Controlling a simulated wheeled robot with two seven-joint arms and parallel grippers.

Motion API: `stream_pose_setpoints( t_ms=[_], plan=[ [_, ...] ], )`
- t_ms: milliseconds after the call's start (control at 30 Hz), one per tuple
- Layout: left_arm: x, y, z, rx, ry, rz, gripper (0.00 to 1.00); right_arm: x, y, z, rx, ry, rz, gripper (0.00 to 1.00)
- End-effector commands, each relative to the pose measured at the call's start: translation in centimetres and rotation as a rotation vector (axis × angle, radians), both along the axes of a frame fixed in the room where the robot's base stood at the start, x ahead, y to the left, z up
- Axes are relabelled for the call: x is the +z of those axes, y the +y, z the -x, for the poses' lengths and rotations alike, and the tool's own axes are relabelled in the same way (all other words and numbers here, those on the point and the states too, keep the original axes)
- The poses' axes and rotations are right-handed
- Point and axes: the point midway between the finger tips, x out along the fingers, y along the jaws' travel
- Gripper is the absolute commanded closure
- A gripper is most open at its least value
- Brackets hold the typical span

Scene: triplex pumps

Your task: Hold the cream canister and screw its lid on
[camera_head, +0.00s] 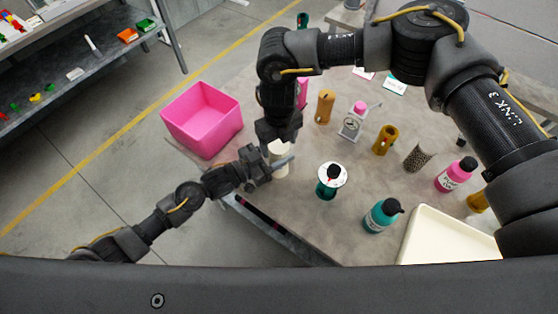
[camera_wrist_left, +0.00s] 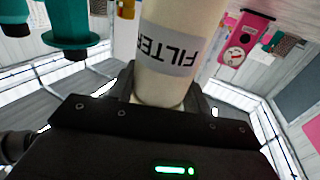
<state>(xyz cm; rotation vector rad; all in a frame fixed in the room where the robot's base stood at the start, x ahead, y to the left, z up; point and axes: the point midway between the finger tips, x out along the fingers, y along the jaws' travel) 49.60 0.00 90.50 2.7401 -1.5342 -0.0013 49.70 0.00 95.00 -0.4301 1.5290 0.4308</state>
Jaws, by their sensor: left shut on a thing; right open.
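The cream canister (camera_head: 280,168) stands upright near the table's front left edge. My left gripper (camera_head: 281,163) comes in from the left and is shut around it. In the left wrist view the canister (camera_wrist_left: 178,45) shows a grey label with the word FILTER, upside down in the picture, and sits between the fingers (camera_wrist_left: 160,95). My right gripper (camera_head: 279,140) points down right over the canister's top and is open. It hides part of the top, so I cannot tell the lid apart from the canister or how it sits.
A pink bin (camera_head: 203,120) stands left of the canister. A teal item with a white disc (camera_head: 331,176) and a teal bottle (camera_head: 381,216) stand to the right. A cream tray (camera_head: 450,240) lies at the front right. Bare tabletop lies between canister and teal item.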

Motion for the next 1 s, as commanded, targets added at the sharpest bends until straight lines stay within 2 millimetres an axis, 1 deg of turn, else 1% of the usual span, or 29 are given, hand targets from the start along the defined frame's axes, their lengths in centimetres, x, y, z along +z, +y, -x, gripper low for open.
stream_pose_setpoints(
  t_ms=[100, 367, 467, 700, 733, 800, 1000],
  plan=[
    [0.07, -0.01, -0.02, 0.0, -0.001, 0.001, 1.0, -0.44, 0.0, 0.0, 0.0, 0.0, 0.0, 0.3],
    [0.07, -0.01, -0.02, 0.0, -0.001, 0.001, 1.0, -0.49, 0.0, -0.01, 0.0, -0.001, 0.001, 0.3],
    [0.07, -0.01, -0.02, 0.0, -0.001, 0.002, 1.0, -0.48, 0.01, -0.01, 0.0, -0.001, 0.001, 0.42],
    [0.06, -0.01, -0.02, 0.0, -0.001, 0.001, 1.0, -0.47, 0.0, -0.01, 0.0, -0.001, 0.0, 0.73],
    [0.06, 0.0, -0.01, 0.0, -0.001, 0.001, 1.0, -0.47, -0.01, -0.02, 0.0, -0.001, 0.001, 0.75],
    [0.06, 0.0, -0.01, 0.0, -0.001, 0.001, 1.0, -0.48, 0.01, -0.01, -0.023, 0.0, 0.0, 0.75],
    [0.05, 0.0, -0.01, 0.0, -0.001, 0.001, 1.0, -0.51, -0.01, 0.01, -0.261, 0.0, 0.0, 0.75]
  ],
)
